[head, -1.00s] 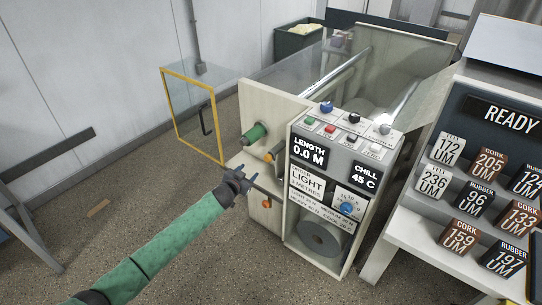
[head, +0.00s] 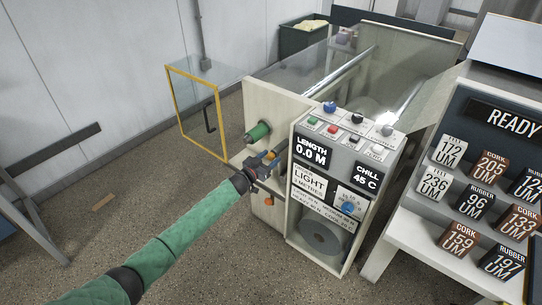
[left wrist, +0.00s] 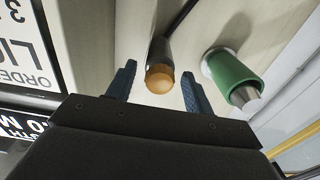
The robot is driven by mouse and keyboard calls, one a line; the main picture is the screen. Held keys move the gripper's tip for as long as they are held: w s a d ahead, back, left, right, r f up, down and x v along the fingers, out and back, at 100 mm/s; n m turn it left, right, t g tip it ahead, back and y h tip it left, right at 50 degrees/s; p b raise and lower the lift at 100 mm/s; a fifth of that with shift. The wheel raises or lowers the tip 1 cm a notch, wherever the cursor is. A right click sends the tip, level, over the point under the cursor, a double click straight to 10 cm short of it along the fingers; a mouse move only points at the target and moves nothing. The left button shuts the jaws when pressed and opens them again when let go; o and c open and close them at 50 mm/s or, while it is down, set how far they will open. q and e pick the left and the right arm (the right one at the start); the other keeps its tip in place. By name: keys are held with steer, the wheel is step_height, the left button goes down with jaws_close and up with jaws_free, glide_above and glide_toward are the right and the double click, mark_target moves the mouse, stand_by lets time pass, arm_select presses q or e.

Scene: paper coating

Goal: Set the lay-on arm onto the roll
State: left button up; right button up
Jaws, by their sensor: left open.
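My left gripper (head: 262,164) is at the pale side panel of the coating machine (head: 268,96). In the left wrist view its two blue fingers (left wrist: 158,80) are open on either side of a dark handle with an orange end (left wrist: 160,79), with gaps on both sides. The handle sticks out of the panel, and a dark bar runs up from it; it may be the lay-on arm's handle. A green grip with a metal tip (left wrist: 235,78) is beside it, and shows above the gripper in the head view (head: 258,132). A grey roll (head: 322,238) sits low in the cabinet. My right gripper is out of view.
A control box (head: 337,150) with buttons and displays stands right of the gripper. A yellow-framed clear guard door (head: 197,115) stands open at the left. A shelf of labelled blocks (head: 470,205) is at the right. The floor at the left is mostly clear.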

arm_select(q)
steer(key=shift+w+d, duration=0.35)
steer(key=shift+w, duration=0.2)
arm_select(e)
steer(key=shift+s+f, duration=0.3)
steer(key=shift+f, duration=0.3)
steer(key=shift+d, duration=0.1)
arm_select(q)
steer(key=shift+c, duration=0.4)
